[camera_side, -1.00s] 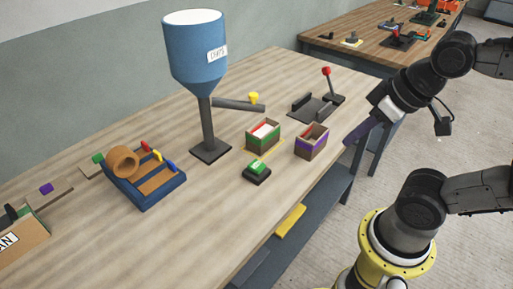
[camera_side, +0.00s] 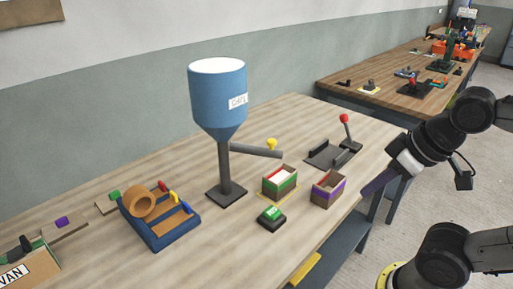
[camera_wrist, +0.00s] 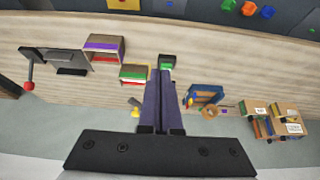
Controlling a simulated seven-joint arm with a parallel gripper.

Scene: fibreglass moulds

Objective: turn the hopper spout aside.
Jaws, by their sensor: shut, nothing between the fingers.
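The blue hopper (camera_side: 217,95), with a white top and a small label, stands upright on a grey post and dark base on the bench. Its grey spout arm (camera_side: 262,152) reaches right from the post, towards the space behind the green-banded box (camera_side: 280,181). A yellow knob (camera_side: 271,143) sits on the arm; a yellow piece (camera_wrist: 134,103) also shows in the wrist view. My gripper (camera_side: 367,190) is at the bench's right edge, beside the purple-banded box (camera_side: 328,188), well apart from the spout. Its dark purple fingers (camera_wrist: 166,75) are shut and empty.
A green button block (camera_side: 271,217) stands in front of the boxes. A red-knobbed lever (camera_side: 344,118) on a dark base is behind them. A blue rack (camera_side: 163,222) with a tan roll is left of the hopper. A second bench (camera_side: 405,60) stands behind.

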